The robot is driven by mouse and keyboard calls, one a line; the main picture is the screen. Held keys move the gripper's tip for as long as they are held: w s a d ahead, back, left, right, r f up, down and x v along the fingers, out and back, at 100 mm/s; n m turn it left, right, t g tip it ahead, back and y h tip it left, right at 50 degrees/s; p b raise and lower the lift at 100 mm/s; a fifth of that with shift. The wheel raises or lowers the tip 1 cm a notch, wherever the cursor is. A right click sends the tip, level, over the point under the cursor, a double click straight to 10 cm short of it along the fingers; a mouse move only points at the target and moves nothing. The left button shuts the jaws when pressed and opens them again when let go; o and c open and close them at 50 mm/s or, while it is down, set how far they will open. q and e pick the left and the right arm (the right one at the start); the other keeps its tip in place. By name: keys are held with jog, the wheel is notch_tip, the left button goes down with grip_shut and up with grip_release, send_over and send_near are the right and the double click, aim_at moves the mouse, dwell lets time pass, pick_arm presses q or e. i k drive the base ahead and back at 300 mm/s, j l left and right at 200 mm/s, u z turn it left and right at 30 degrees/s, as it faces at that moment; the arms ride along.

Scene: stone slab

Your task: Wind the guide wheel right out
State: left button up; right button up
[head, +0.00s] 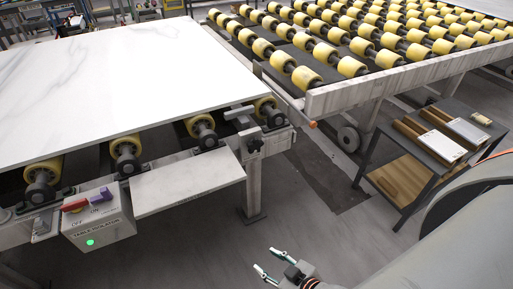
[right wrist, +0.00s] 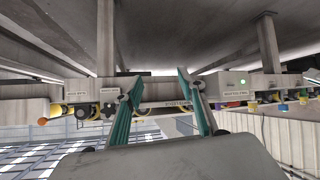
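A grey round wheel (head: 348,139) sits below the near edge of the roller table. A dark clamp-like fitting with a knob (head: 254,143) is at the slab table's near right corner. I cannot tell from the lettering which is the guide wheel. In the right wrist view a dark lobed knob (right wrist: 108,112) hangs beside small labels too blurred to read. My right gripper (head: 267,260) is open and empty, over the floor in front of the slab table and apart from it. Its spread teal fingers also show in the right wrist view (right wrist: 160,79). My left gripper is out of view.
A white marbled slab (head: 110,85) lies on the slab table's rollers. A switch box (head: 100,221) with a green light and a pale shelf (head: 188,182) project at its front. A small cart (head: 398,203) stands right. Floor (head: 310,215) between them is clear.

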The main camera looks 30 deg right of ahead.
aim_at(254, 145)
jog(key=k+l, duration=0.1)
jog(key=l, duration=3)
jog(key=i+u, duration=0.05)
jog(key=i, duration=0.05)
